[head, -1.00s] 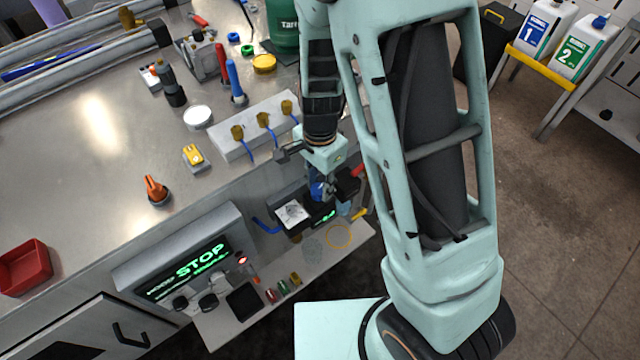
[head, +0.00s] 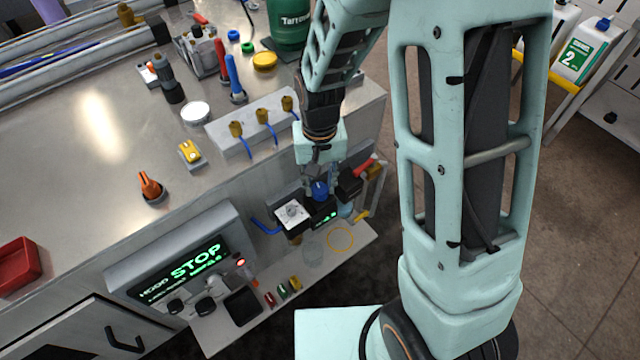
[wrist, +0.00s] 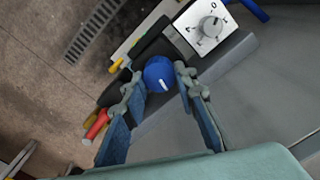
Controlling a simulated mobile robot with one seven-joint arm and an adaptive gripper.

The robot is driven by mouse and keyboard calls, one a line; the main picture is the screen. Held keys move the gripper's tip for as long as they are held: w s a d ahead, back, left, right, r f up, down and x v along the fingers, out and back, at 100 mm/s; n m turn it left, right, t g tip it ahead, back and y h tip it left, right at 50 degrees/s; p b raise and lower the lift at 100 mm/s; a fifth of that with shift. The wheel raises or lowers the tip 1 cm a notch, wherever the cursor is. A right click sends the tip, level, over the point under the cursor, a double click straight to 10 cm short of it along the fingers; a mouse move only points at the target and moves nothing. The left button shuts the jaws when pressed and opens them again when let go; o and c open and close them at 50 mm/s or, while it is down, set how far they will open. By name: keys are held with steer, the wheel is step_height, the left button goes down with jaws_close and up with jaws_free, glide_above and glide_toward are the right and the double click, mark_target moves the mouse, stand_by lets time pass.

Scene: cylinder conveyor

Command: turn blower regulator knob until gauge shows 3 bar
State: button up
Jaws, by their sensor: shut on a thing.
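The blue regulator knob (head: 319,190) is on a dark unit on the front side of the bench. In the wrist view the knob (wrist: 159,74), with a white mark on its face, sits between the two finger ends of my gripper (wrist: 161,82). The fingers are shut on it from both sides. In the head view my gripper (head: 320,181) comes down on the knob from above. The gauge, a small green-lit display (head: 326,218), is just below the knob; its digits are too small to read with certainty.
A white plate with a grey selector (head: 291,213) is beside the knob; it also shows in the wrist view (wrist: 210,26). A red-handled part (head: 363,166) is close on the right. A STOP screen (head: 190,268) is lower left. A shelf (head: 348,255) lies below.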

mark_target(319, 187)
steer(key=n, duration=0.4)
steer(key=shift+n, duration=0.3)
steer(key=shift+a+n, duration=0.1)
steer(key=shift+n, duration=1.8)
steer(key=o, duration=1.2)
steer(key=shift+c, duration=0.2)
step_height(319, 187, up, 12)
